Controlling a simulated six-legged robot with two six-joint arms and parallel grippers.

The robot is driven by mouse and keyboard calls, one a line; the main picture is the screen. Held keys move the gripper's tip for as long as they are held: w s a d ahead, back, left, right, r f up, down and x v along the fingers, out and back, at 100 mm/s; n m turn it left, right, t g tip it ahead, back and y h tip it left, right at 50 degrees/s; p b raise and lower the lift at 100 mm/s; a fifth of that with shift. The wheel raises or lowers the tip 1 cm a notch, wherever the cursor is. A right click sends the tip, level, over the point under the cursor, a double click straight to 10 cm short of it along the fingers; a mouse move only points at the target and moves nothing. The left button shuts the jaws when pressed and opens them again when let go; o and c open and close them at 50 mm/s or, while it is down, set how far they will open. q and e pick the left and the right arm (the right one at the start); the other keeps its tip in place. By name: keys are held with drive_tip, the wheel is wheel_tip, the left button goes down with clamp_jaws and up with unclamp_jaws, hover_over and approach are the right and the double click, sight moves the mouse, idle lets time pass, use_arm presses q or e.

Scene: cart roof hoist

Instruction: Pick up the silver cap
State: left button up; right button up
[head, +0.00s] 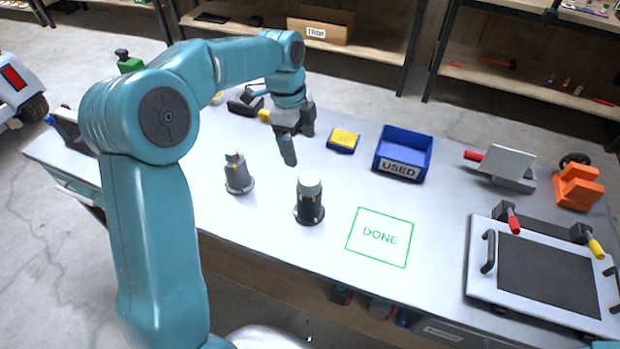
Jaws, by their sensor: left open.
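A silver cap (309,184) sits on top of a black upright cylinder (309,208) with a small yellow mark, near the middle of the bench. My left gripper (289,158) points down above and behind the cap, a little to its left, and is apart from it. It is open and holds nothing that I can see; one finger largely hides the other. My right gripper is not in view.
A grey cylinder with a red top (237,175) stands left of the black one. A blue USED bin (403,150) and a yellow-topped blue pad (343,140) lie behind. The green DONE square (380,237) is empty. A framed dark panel (545,275) lies at right.

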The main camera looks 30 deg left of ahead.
use_arm(q)
hover_over(308, 178)
drive_tip(key=f, duration=0.4)
drive_tip(key=a+f, duration=0.1)
drive_tip(key=f, duration=0.1)
drive_tip(key=shift+w+f, duration=0.15)
drive_tip(key=shift+w, duration=0.2)
drive_tip(key=shift+s+d+f, duration=0.1)
drive_tip(key=shift+s+f, duration=0.1)
drive_tip(key=shift+f, duration=0.1)
drive_tip(key=shift+s+f, duration=0.1)
drive_tip(key=shift+s, duration=0.15)
drive_tip(key=shift+f+p, duration=0.3)
drive_tip(key=shift+f, duration=0.1)
drive_tip(key=f, duration=0.2)
drive_tip(key=d+f+p, duration=0.1)
drive_tip(key=f, duration=0.1)
drive_tip(key=shift+w, duration=0.35)
drive_tip(key=shift+s+f, duration=0.15)
drive_tip(key=shift+f, duration=0.1)
drive_tip(key=shift+s, duration=0.1)
drive_tip(key=shift+c, duration=1)
drive_tip(key=shift+w, duration=0.25)
drive_tip(key=c, duration=0.9)
drive_tip(key=shift+s, duration=0.2)
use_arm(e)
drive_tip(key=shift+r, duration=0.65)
